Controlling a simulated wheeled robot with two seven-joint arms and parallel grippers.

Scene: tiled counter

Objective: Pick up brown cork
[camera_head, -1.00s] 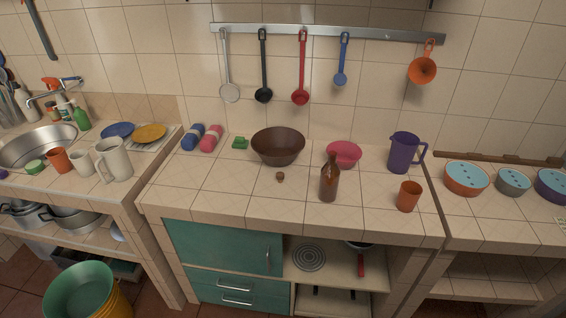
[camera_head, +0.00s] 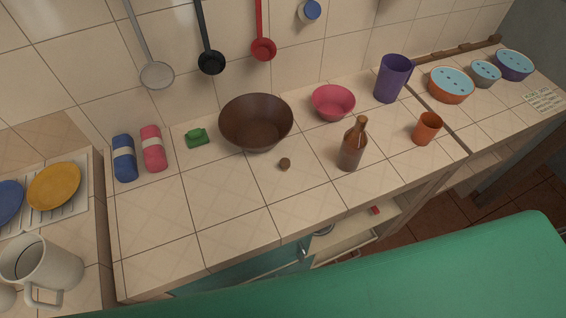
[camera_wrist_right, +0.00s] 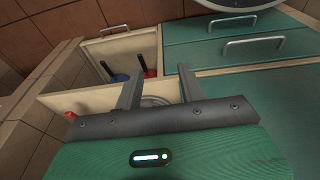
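The small brown cork (camera_head: 285,164) lies on the tiled counter in the head view, in front of the brown bowl (camera_head: 256,122) and left of the brown bottle (camera_head: 352,146). Nothing is touching it. The cork does not show in the right wrist view. My right gripper (camera_wrist_right: 158,82) shows in the right wrist view with its two fingers apart and nothing between them. It faces the cabinet front below the counter, away from the cork. Neither gripper's fingers show in the head view, and my left gripper is in no view.
A pink bowl (camera_head: 333,102), purple jug (camera_head: 393,78) and orange cup (camera_head: 427,128) stand to the right. A green sponge-like item (camera_head: 197,138) lies left of the brown bowl. Counter left of the cork is clear. Drawers with handles (camera_wrist_right: 233,23) show in the wrist view.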

